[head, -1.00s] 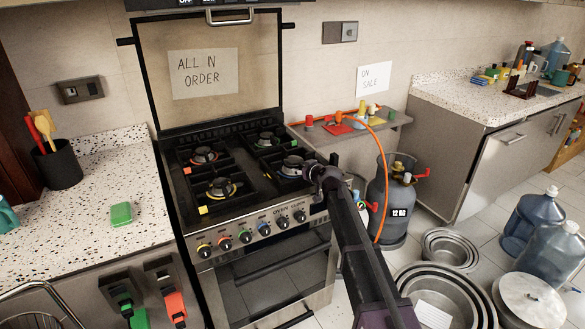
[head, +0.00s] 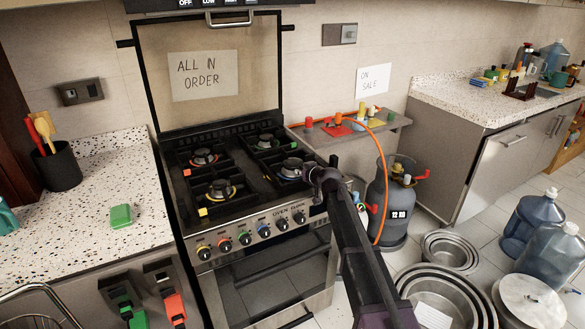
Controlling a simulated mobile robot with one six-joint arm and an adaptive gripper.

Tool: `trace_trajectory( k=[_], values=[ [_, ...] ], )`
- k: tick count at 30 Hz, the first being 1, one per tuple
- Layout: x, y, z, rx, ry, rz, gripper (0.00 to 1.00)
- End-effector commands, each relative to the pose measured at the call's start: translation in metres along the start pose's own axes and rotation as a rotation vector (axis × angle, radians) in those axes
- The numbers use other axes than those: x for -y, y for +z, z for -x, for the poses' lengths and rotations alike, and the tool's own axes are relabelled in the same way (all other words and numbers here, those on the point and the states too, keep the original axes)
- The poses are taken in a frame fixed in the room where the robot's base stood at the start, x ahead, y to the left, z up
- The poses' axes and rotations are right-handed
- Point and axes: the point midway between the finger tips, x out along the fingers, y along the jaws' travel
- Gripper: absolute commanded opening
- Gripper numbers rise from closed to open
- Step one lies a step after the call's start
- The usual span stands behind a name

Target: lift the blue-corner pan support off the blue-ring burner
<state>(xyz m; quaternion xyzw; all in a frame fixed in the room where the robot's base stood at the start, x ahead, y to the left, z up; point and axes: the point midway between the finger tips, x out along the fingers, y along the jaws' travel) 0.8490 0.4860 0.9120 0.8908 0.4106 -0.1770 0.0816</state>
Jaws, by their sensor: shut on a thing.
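The stove (head: 236,240) has several burners, each with a coloured ring. The blue-ring burner (head: 291,168) is at the front right. The dark pan support (head: 281,181) is around it, but its blue corner cannot be made out. My gripper (head: 309,174) is at the right side of this burner and is shut on the pan support's right side. The gripper and arm hide that side, and the fingertips are too small and dark to see clearly. I cannot tell whether the support is touching the stove top or slightly raised.
Other pan supports surround the red-ring (head: 204,157), yellow-ring (head: 221,190) and green-ring (head: 266,141) burners. The raised glass lid (head: 215,105) stands behind. A shelf (head: 390,133) and gas cylinder (head: 393,215) with an orange hose are right. Pans (head: 440,285) stand on the floor.

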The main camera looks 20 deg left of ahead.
Motion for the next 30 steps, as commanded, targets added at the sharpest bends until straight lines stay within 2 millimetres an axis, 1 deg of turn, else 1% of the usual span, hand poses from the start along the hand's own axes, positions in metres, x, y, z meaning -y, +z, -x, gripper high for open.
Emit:
trace_trajectory(
  k=[8,14,20,30],
  values=[
    [0.0,-0.002,0.001,0.0,0.0,0.0,0.0],
    [0.0,-0.009,0.004,0.0,0.001,0.0,0.0],
    [-0.001,-0.022,0.009,0.0,0.001,0.0,0.0],
    [-0.001,-0.055,0.023,0.0,0.001,-0.001,0.0]
  ],
)
